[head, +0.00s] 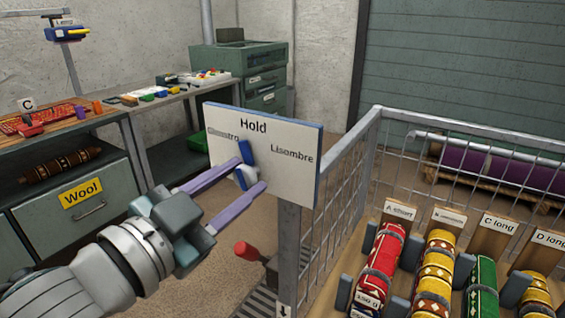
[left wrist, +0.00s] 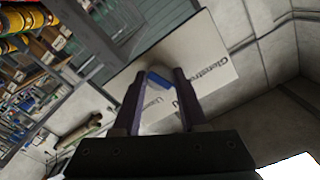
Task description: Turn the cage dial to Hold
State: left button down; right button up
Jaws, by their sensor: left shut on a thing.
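The cage dial's white panel (head: 290,175) is fixed at the corner of the wire cage. It reads "Hold" at the top, "Lisombre" at the right and a partly covered word at the left. The dial (head: 247,152) is a blue and pale knob in the panel's middle, its long side near upright below "Hold". I cannot tell its exact pointing. My left gripper (head: 243,172) has its purple fingers shut on the dial, one on each side. In the left wrist view the blue dial (left wrist: 157,80) shows between the fingers, against the panel (left wrist: 215,65). My right gripper is not in view.
The wire cage (head: 345,180) runs right from the panel, with several rolled rugs (head: 380,265) in labelled slots. A red-handled lever (head: 246,251) stands low beneath the panel. A workbench with a "Wool" drawer (head: 83,193) is at the left. A green cabinet (head: 262,75) stands behind.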

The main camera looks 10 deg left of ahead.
pick_arm(q)
jog(key=shift+m, duration=1.7)
jog(key=shift+c, duration=2.3)
grip_release()
jog(key=shift+s, duration=0.15)
jog(key=b+v, duration=0.1)
jog(key=v, duration=0.8)
jog(key=shift+s+a, duration=0.15)
jog(key=shift+s, duration=0.15)
